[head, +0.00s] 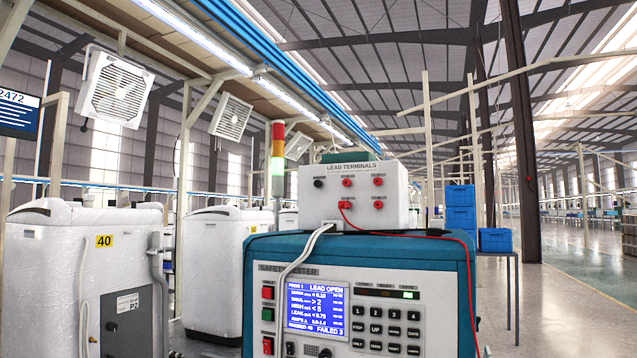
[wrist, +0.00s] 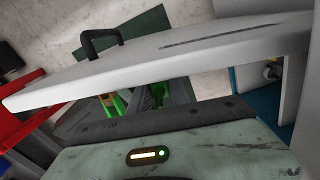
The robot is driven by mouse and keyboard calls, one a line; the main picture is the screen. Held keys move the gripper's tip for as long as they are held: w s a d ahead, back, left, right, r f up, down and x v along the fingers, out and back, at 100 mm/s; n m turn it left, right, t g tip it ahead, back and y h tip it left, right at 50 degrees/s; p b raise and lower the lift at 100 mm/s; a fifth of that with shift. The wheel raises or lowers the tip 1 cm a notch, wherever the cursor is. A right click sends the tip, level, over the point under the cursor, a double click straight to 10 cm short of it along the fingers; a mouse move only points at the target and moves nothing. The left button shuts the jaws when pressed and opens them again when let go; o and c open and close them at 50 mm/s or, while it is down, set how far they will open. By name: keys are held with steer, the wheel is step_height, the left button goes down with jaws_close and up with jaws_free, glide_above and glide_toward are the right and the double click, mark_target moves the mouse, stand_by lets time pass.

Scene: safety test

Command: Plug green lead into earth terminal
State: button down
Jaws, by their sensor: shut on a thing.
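The white terminal box (head: 352,208), labelled LEAD TERMINALS, stands on the blue safety tester (head: 360,255). Its front has a black socket (head: 318,183) and several red ones. A red lead (head: 440,234) runs from the lower left red socket down the tester's right side. No green lead or green terminal shows in the head view, and I cannot read which socket is earth. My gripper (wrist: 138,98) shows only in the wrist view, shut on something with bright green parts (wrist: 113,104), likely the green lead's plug. A white panel (wrist: 170,55) hides part of it.
The tester screen (head: 318,306) reads LEAD OPEN and FAILED 3. A white cable (head: 300,262) hangs over the tester's front. White machines (head: 82,265) stand at left; blue crates (head: 460,210) stand behind right. In the wrist view, a black handle (wrist: 100,40) stands on the white panel.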

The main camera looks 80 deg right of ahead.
steer(key=shift+r+p, duration=1.1)
steer(key=shift+r, duration=0.15)
step_height(320, 180, up, 44)
steer(key=p, duration=4.3)
steer(key=shift+f+p, duration=0.2)
steer(key=shift+p, duration=0.15)
